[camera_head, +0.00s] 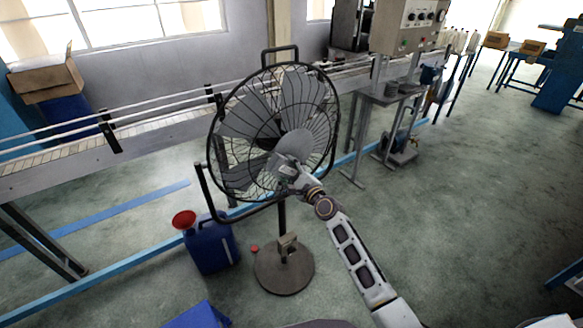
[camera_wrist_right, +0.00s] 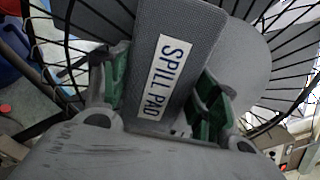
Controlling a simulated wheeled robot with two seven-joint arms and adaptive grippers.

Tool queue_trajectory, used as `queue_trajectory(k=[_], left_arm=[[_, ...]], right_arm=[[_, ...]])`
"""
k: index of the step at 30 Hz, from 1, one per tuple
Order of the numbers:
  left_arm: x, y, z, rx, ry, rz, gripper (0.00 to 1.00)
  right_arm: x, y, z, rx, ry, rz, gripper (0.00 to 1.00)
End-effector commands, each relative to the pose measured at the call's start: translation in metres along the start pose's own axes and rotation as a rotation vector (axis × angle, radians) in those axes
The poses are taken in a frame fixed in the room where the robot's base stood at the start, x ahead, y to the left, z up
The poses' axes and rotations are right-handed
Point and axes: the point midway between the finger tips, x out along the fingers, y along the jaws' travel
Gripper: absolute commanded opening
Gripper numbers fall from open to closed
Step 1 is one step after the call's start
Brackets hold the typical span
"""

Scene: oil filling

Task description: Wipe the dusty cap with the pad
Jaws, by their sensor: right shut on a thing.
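The grey round cap (camera_head: 296,144) sits at the middle of a large black-caged pedestal fan (camera_head: 265,115). In the right wrist view the smooth grey cap (camera_wrist_right: 243,58) shows behind the pad, beside and above my fingers. The grey pad (camera_wrist_right: 178,50) carries a white label reading "SPILL PAD". My right gripper (camera_wrist_right: 160,92), with green finger linings, is shut on the pad. In the head view my right gripper (camera_head: 284,168) is at the lower left of the cap, in front of the fan. I cannot tell whether the pad touches the cap. My left gripper is out of view.
A blue jerrycan (camera_head: 211,247) with a red funnel (camera_head: 184,219) stands left of the fan's round base (camera_head: 284,265). A small red thing (camera_head: 254,248) lies on the floor between them. A conveyor (camera_head: 150,128) runs behind the fan. Open floor (camera_head: 450,210) is on the right.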

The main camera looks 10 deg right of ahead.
Motion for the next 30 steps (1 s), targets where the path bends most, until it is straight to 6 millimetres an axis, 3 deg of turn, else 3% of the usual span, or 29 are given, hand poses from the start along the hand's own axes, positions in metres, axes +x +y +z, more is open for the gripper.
queue_trajectory(k=[17, 30], left_arm=[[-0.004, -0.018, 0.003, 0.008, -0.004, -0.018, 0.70], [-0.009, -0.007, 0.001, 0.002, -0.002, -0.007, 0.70]], right_arm=[[-0.003, 0.004, 0.003, 0.000, 0.000, 0.001, 0.41], [-0.028, 0.003, 0.003, -0.001, 0.001, 0.000, 0.41]])
